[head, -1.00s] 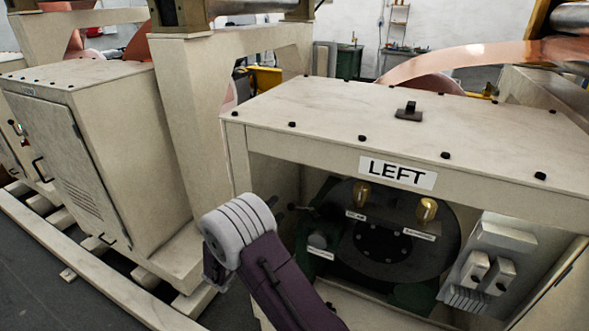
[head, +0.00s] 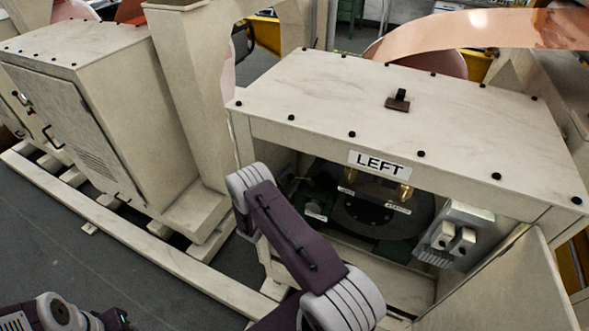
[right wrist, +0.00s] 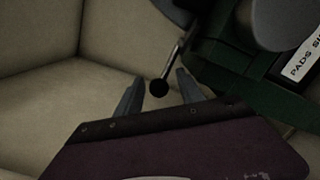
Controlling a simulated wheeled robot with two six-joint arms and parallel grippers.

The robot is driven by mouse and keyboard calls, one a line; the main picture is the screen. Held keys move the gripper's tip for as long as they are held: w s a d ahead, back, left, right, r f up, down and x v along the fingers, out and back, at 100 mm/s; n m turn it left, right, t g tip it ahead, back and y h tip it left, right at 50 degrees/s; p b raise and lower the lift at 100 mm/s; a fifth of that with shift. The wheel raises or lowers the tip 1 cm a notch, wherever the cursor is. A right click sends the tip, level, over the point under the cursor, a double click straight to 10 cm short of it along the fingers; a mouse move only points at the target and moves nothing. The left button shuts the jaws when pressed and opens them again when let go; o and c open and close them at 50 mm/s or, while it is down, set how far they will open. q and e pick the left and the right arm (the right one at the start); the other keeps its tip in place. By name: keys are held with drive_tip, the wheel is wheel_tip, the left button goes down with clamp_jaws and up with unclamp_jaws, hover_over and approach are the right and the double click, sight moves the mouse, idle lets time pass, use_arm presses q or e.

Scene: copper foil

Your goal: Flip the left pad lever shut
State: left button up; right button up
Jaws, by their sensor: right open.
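The pad lever (right wrist: 171,64) is a thin metal rod with a black ball knob, seen in the right wrist view. My right gripper (right wrist: 159,78) is open, with one finger on each side of the knob; I cannot tell whether either finger touches it. A label (right wrist: 307,58) reading "PADS S…" is cut off at the right edge there. In the head view my right arm reaches to the left side of the open cabinet (head: 300,128) marked LEFT (head: 379,164), and its gripper is hidden by the arm. My left gripper is out of view; only part of that arm shows at lower left.
Inside the cabinet are a dark round disc (head: 375,218), brass-coloured fittings (head: 404,192) and a grey switch box (head: 463,237). A cabinet door (head: 505,290) stands open at lower right. Floor (head: 90,265) is clear at left.

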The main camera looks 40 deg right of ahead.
drive_tip(key=shift+x, duration=1.1)
clamp_jaws()
drive_tip(key=shift+r, duration=0.1)
idle(0.5)
